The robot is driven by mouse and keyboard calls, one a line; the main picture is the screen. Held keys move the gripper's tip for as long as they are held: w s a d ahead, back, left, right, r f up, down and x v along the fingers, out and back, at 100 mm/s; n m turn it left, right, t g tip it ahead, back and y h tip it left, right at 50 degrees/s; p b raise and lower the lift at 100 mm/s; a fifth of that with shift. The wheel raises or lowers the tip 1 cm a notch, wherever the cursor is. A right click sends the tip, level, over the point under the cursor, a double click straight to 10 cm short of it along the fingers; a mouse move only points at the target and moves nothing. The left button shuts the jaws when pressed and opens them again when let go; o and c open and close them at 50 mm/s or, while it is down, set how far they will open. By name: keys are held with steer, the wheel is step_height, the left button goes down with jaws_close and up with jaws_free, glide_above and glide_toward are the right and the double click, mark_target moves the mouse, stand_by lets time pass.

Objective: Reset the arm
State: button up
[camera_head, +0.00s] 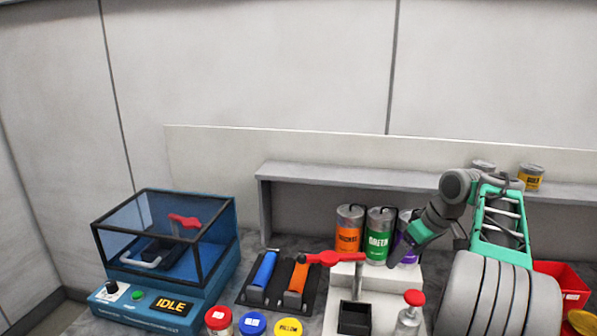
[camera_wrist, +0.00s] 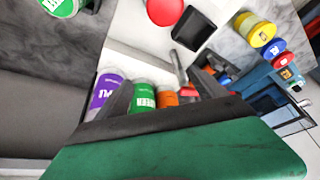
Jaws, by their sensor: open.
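My gripper (camera_head: 400,250) hangs from my arm on the right side of the head view, in front of the purple can (camera_head: 403,242). In the wrist view, its two dark fingers stand apart and the gripper (camera_wrist: 163,90) is open, with nothing held between them. The purple can (camera_wrist: 103,92), a green can (camera_wrist: 143,98) and an orange can (camera_wrist: 168,97) appear near or behind the fingers. I see no contact with them, though the exact gap is hard to tell. My arm is bent and partly covers the bench's right side.
A blue machine (camera_head: 145,310) reading IDLE stands at left. A white press (camera_head: 338,285) with a red handle stands mid-bench. Jars with red, blue (camera_head: 253,324) and yellow lids are at the front. A grey shelf (camera_head: 330,176) runs behind; a red bin (camera_head: 572,284) is at right.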

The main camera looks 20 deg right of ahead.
steer(key=w+a+r+p, duration=0.1)
steer(key=a+r, duration=0.2)
steer(key=a, duration=0.5)
steer(key=a+r+p, duration=0.1)
steer(key=a+r, duration=0.1)
steer(key=a, duration=0.6)
steer(key=s+a+m+p, duration=0.15)
steer(key=s+a, duration=0.45)
steer(key=a, duration=0.6)
steer(key=s+a+f+h+b, duration=0.1)
steer(key=s+a+f+b, duration=0.1)
steer(key=s+a+f, duration=0.3)
steer(key=s+f+m, duration=0.1)
steer(key=s+f, duration=0.2)
steer(key=s, duration=0.1)
steer(key=shift+f+b, duration=0.35)
steer(key=shift+b, duration=0.05)
